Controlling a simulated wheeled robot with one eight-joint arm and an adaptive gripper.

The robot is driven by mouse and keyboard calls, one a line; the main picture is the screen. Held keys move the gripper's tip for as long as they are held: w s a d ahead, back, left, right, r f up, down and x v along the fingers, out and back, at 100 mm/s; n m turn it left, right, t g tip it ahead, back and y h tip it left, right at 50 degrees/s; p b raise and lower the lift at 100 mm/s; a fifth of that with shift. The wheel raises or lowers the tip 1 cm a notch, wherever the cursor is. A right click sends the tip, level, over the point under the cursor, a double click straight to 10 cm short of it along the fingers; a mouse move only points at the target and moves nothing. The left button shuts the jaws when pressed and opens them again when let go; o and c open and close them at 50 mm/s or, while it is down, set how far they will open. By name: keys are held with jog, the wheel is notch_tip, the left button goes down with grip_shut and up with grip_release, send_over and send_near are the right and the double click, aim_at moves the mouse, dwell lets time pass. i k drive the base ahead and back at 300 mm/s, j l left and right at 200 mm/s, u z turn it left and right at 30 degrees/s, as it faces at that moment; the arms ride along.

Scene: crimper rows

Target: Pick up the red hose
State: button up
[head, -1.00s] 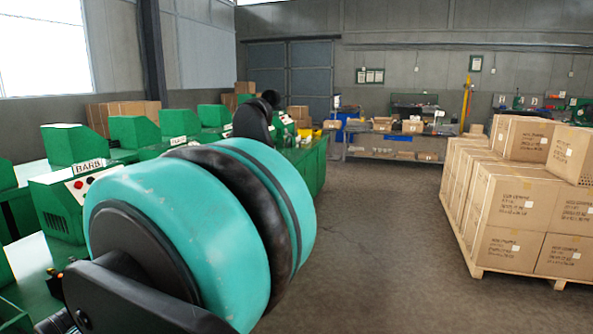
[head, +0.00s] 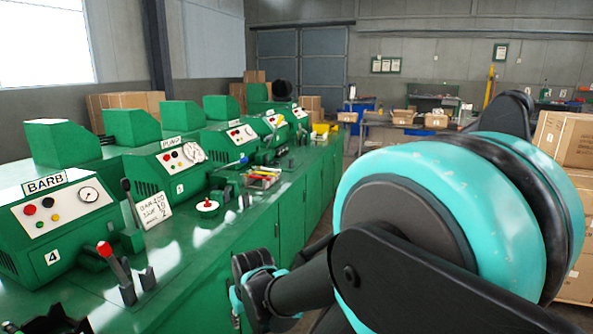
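I cannot pick out a red hose for certain in the head view. A small tray (head: 262,178) on the green bench holds thin red and yellow items, too small to identify. The end of my arm, with what seems to be my gripper (head: 252,283), is low in the middle of the head view, beside the bench front. Its fingers cannot be made out, so I cannot tell whether it is open or shut. My large teal and black arm joint fills the right foreground and hides what is behind it.
The green bench (head: 205,245) runs along the left with several green machines, one labelled BARB (head: 60,215). A red-knobbed lever (head: 112,265), a handwritten sign (head: 153,209) and a round white dish (head: 207,206) stand on it. Stacked cartons (head: 565,140) are at right.

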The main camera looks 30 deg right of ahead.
aim_at(248, 175)
jog(key=i+l, duration=0.65)
jog(key=l, duration=0.15)
jog(key=i+l+z, duration=0.15)
jog(key=i+l, duration=0.55)
jog(key=l, duration=0.1)
